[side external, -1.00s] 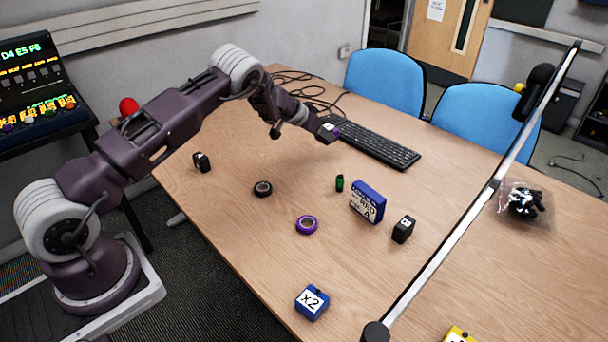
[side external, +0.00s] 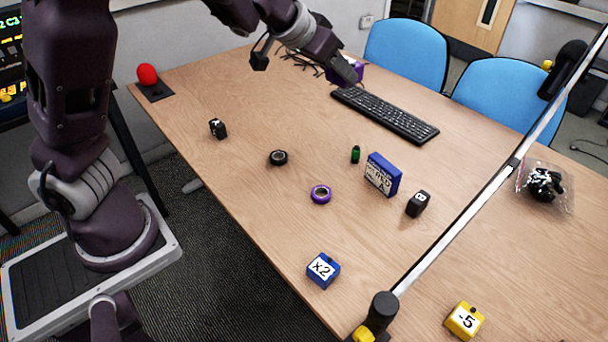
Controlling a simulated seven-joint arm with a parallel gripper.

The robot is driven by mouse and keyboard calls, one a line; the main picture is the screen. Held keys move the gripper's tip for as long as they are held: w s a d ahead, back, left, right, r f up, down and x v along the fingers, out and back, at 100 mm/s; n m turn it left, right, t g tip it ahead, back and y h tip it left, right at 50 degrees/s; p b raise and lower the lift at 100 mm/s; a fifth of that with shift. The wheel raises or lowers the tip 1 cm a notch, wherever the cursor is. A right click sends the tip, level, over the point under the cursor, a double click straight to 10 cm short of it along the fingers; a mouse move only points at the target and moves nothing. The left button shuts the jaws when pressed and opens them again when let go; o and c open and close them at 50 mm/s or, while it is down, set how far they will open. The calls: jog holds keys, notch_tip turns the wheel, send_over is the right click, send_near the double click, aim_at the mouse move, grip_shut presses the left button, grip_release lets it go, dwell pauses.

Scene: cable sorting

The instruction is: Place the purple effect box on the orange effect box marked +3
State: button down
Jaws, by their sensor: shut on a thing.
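My gripper (side external: 350,76) is shut on the purple effect box (side external: 359,71) near the far edge of the table, by the black keyboard's left end. The fingers and arm hide part of the box, and its marking does not show. The box appears to be held above the table; I cannot tell how high. No orange effect box marked +3 can be made out in this view.
The table holds a keyboard (side external: 385,115), a blue x2 box (side external: 323,270), a yellow -5 box (side external: 464,320), a purple tape roll (side external: 321,194), a black roll (side external: 278,157), a blue carton (side external: 383,174) and a black box (side external: 418,203). A microphone boom (side external: 480,195) crosses the right side.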

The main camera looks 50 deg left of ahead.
dwell(0.4)
jog(key=shift+w+a, duration=0.1)
jog(key=shift+w, duration=0.15)
jog(key=w+a+f, duration=0.3)
jog(key=w, duration=0.5)
send_over(339, 137)
jog(key=s, duration=0.4)
notch_tip(339, 137, down, 22)
jog(key=r, duration=0.1)
notch_tip(339, 137, down, 11)
